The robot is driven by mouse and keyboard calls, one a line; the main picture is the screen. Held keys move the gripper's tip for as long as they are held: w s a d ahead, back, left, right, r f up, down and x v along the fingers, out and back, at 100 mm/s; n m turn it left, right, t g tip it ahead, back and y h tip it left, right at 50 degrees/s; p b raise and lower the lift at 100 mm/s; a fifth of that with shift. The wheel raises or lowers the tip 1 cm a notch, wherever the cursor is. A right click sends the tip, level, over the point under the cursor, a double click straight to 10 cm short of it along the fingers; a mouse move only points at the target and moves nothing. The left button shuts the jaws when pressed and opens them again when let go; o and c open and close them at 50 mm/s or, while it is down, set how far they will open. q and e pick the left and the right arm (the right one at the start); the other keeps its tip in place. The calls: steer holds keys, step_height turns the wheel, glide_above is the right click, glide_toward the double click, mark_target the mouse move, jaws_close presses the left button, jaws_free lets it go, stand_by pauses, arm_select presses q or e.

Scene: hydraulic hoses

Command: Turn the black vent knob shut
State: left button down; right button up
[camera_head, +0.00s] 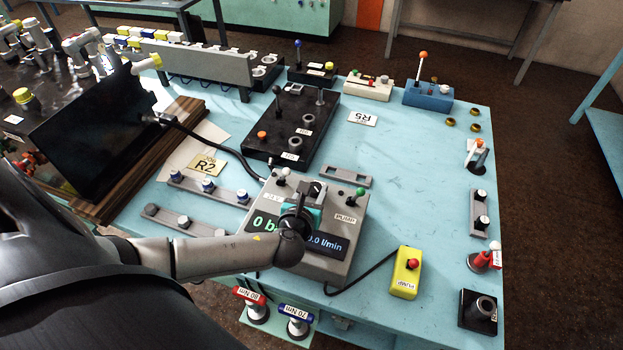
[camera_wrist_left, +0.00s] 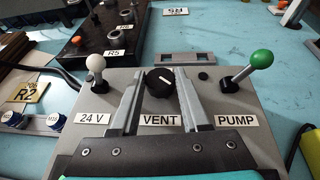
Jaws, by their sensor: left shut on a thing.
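The black vent knob (camera_wrist_left: 160,82) is on the grey pump box (camera_head: 346,212), above the "VENT" label. A white mark on its top slants from upper left to lower right. The knob also shows in the head view (camera_head: 316,188). My left gripper (camera_wrist_left: 158,88) has its two grey fingers on either side of the knob, shut on it. In the head view the gripper (camera_head: 309,196) partly covers the box's green display. My right gripper is not in view.
A white-tipped 24 V lever (camera_wrist_left: 95,66) stands left of the knob and a green-tipped pump lever (camera_wrist_left: 260,60) stands right. A yellow pump pendant (camera_head: 405,272) lies right of the box. A black valve block (camera_head: 290,125) is behind. The table's right middle is clear.

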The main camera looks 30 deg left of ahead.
arm_select(q)
steer(key=shift+d+n+g+y+p, duration=0.3)
steer(key=shift+n+g+y+p, duration=0.2)
steer(key=shift+n+y, duration=0.5)
steer(key=shift+w+n+g+y, duration=0.1)
steer(key=shift+n+g+y, duration=0.4)
steer(key=shift+n+y, duration=0.4)
steer(key=shift+d+n+g+y+p, duration=0.15)
steer(key=shift+n+g+y+p, duration=0.15)
steer(key=shift+n+g+y, duration=0.45)
steer(key=shift+w+f+n+g+y, duration=0.1)
steer(key=shift+w+n+g+y, duration=0.05)
steer(key=shift+n+g+y, duration=0.85)
steer(key=shift+n, duration=0.45)
steer(key=c, duration=0.7)
jaws_free()
